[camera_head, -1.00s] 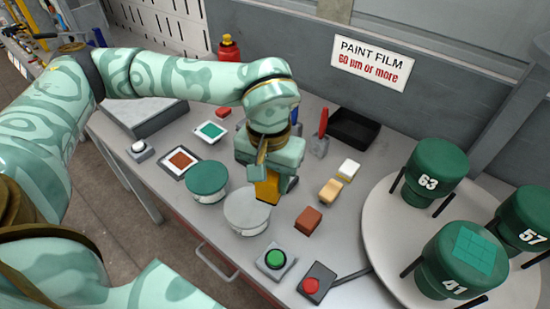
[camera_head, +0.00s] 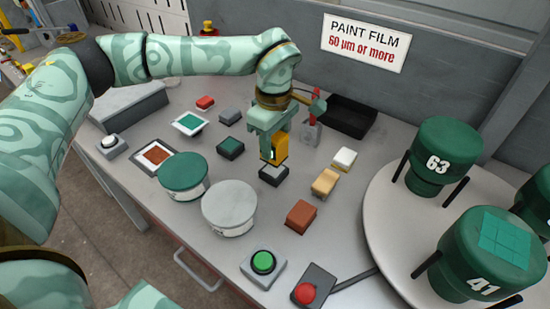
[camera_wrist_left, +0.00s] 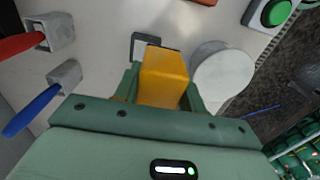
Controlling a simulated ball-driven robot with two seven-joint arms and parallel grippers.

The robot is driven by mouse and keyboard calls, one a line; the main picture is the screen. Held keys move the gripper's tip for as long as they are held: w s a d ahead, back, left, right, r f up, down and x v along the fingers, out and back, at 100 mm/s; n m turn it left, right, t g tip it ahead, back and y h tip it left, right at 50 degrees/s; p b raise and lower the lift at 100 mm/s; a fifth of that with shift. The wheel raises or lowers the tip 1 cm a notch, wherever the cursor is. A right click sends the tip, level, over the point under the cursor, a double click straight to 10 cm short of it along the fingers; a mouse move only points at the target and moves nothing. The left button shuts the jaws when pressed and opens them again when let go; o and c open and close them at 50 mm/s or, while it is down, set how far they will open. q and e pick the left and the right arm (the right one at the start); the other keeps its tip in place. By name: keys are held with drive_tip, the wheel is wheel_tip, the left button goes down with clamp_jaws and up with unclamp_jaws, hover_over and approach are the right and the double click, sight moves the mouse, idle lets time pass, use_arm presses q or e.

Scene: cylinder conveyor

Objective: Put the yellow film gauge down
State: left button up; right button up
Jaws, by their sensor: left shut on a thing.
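The yellow film gauge (camera_head: 280,148) is held in my left gripper (camera_head: 268,143), whose fingers are shut on its sides. The gauge hangs just over or at a small dark grey block (camera_head: 273,175) on the table. I cannot tell whether they touch. In the left wrist view, the gauge (camera_wrist_left: 163,78) sits between the green fingers of the gripper (camera_wrist_left: 160,95). The dark block (camera_wrist_left: 142,42) shows partly behind it there. My right gripper is not in view.
Green-lidded (camera_head: 184,172) and grey-lidded (camera_head: 229,206) cans stand in front left. Brown (camera_head: 301,216), tan (camera_head: 325,182) and white (camera_head: 344,159) blocks lie to the right. A black tray (camera_head: 352,117) is behind. Green (camera_head: 263,262) and red (camera_head: 305,293) buttons and a turntable (camera_head: 385,225) are nearer.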

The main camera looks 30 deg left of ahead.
use_arm(q)
drive_tip(key=w+f, duration=0.1)
drive_tip(key=w+a+f, duration=0.1)
drive_tip(key=f, duration=0.1)
drive_tip(key=shift+f+b, duration=0.1)
drive_tip(key=shift+b, duration=0.3)
drive_tip(key=shift+w+a+f, duration=0.25)
drive_tip(key=shift+w+f, duration=0.05)
drive_tip(key=shift+f, duration=0.1)
drive_tip(key=f, duration=0.1)
drive_tip(key=f+b, duration=0.1)
drive_tip(key=f, duration=0.1)
drive_tip(key=shift+w+a+f+b, duration=0.15)
drive_tip(key=shift+w+f+b, duration=0.15)
drive_tip(key=shift+f+b, duration=0.1)
drive_tip(key=shift+r, duration=0.1)
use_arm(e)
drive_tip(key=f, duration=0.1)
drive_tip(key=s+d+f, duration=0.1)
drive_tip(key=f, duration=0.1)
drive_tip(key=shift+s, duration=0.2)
use_arm(q)
drive_tip(key=shift+s, duration=0.1)
drive_tip(key=o, duration=0.9)
